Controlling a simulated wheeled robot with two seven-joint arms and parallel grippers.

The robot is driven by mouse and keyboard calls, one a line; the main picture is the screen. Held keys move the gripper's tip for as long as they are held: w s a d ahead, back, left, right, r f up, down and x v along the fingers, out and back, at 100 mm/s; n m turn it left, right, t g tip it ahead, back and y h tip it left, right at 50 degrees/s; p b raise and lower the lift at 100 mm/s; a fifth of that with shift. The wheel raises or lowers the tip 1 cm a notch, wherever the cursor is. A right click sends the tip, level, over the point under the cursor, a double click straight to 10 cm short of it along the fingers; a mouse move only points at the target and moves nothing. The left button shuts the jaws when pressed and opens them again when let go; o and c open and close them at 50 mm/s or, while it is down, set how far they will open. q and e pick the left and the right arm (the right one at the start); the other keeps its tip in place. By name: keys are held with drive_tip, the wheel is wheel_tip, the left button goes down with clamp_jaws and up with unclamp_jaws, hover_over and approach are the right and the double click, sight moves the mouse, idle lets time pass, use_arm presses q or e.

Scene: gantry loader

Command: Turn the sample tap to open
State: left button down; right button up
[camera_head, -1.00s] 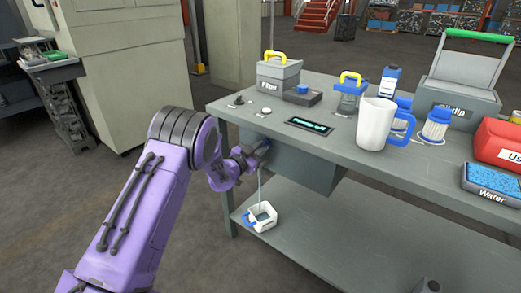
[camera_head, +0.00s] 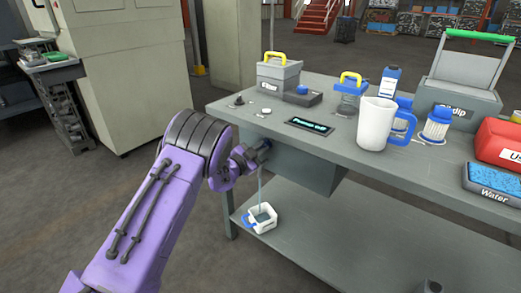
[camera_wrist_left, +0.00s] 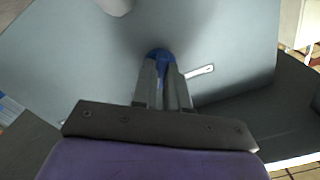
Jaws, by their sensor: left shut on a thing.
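The sample tap is a small blue part (camera_head: 266,143) on the side of the grey box under the bench top. My left gripper (camera_head: 256,152) reaches it from the left, and my own wrist partly covers it. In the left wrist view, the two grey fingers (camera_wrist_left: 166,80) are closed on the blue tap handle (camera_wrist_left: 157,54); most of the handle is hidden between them. A thin pale stream (camera_head: 260,185) runs down below the tap into a small white container (camera_head: 264,226) with a blue handle on the lower shelf. My right gripper is not in view.
The bench top (camera_head: 337,155) holds a dark display with lit text (camera_head: 310,126), a white jug (camera_head: 375,125), a Filter box (camera_head: 278,76), a red container (camera_head: 500,150) and a blue Water tray (camera_head: 492,182). The floor left of the bench is clear.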

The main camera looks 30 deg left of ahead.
use_arm(q)
drive_tip(key=shift+f, duration=0.1)
drive_tip(key=c, duration=1.1)
unclamp_jaws()
drive_tip(key=shift+c, duration=0.2)
drive_tip(key=s+p, duration=0.1)
drive_tip(key=s, duration=0.9)
drive_tip(key=shift+s+a+p, duration=0.3)
drive_tip(key=shift+a, duration=0.1)
